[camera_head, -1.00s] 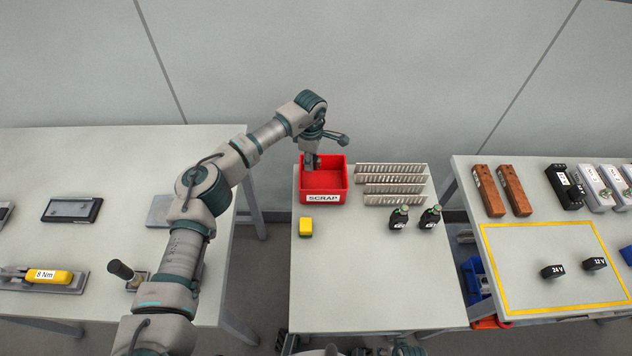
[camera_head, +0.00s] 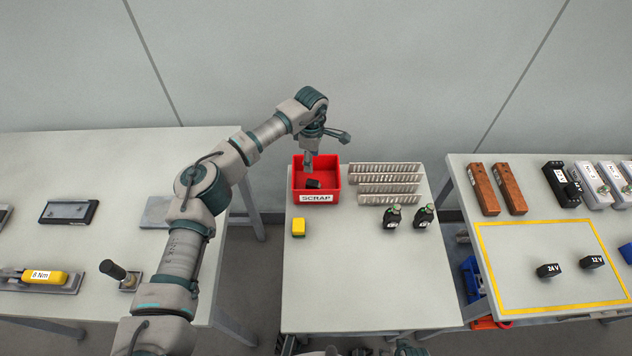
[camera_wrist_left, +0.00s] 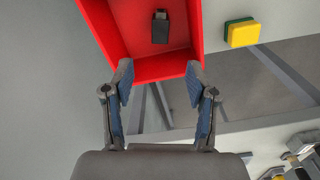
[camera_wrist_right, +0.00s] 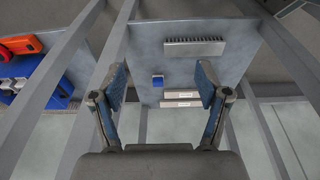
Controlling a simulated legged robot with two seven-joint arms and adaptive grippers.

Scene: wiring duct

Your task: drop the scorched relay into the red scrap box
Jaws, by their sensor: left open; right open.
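The red scrap box (camera_head: 316,197), labelled SCRAP, stands at the back left of the middle table. The relay, a small dark block (camera_head: 313,184), lies on its floor and also shows inside the box in the left wrist view (camera_wrist_left: 160,27). My left gripper (camera_head: 308,167) is over the box, pointing down, open and empty; its spread fingers (camera_wrist_left: 159,80) show nothing between them in the left wrist view. My right gripper (camera_wrist_right: 162,82) is open and empty in the right wrist view. I cannot make out scorch marks on the block.
A yellow block (camera_head: 298,228) sits in front of the box. Slotted grey ducts (camera_head: 388,178) are to its right, with two dark bottle-shaped items (camera_head: 392,217) before them. The front of the middle table is clear. Other tables stand left and right.

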